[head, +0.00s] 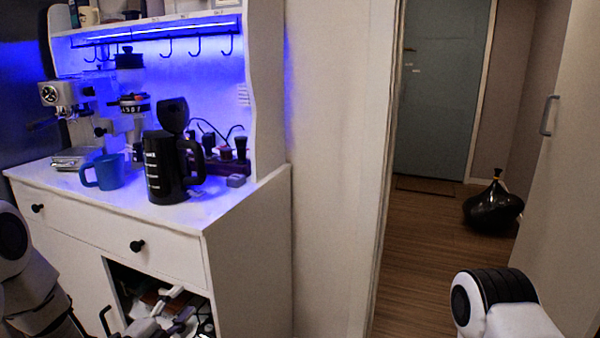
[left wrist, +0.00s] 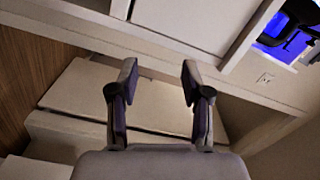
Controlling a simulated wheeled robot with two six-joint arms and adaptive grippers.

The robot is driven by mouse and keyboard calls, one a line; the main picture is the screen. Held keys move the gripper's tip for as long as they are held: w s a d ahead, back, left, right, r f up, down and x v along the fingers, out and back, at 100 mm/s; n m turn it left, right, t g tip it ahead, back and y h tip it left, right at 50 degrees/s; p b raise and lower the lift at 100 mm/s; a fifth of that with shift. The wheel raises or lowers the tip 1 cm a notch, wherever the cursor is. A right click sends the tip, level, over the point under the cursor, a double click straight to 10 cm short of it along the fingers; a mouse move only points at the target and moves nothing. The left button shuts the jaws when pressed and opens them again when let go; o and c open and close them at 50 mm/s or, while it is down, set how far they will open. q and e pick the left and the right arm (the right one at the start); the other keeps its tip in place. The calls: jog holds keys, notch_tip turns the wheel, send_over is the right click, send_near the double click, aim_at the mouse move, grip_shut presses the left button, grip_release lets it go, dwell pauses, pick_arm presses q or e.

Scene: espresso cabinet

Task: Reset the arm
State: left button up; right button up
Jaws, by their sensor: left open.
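My left gripper (head: 172,312) shows low in the head view, in front of the open lower compartment of the white cabinet (head: 250,260). In the left wrist view its two dark fingers (left wrist: 159,75) stand wide apart with nothing between them. My left arm comes in at the lower left edge of the head view. A white and black part of my right arm (head: 497,300) shows at the lower right; the right gripper is out of view.
A black jug (head: 165,180), a blue mug (head: 104,172) and an espresso machine (head: 78,125) stand on the cabinet top. A black bag (head: 493,206) lies on the wooden floor (head: 425,260) near a blue-grey door (head: 443,90).

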pick_arm(q)
jog(key=s+d+f+n+g+y, duration=0.25)
jog(key=s+f+g, duration=0.25)
jog(key=s+f, duration=0.55)
jog(key=s+d+f+n+g+y, duration=0.1)
jog(key=s+f+n+g, duration=0.35)
jog(key=s+f, duration=0.65)
jog(key=s+a+f+n+g+y, duration=0.1)
jog(key=s+a+f+n+g, duration=0.1)
jog(key=s+f+n+g, duration=0.35)
jog(key=s+a+f+n+g+y, duration=0.1)
jog(key=s+f+n+g+y, duration=0.1)
jog(key=s+n, duration=0.6)
notch_tip(320, 180, up, 15)
jog(key=s+m+p, duration=0.1)
jog(key=m+p, duration=0.1)
jog(key=p, duration=1.2)
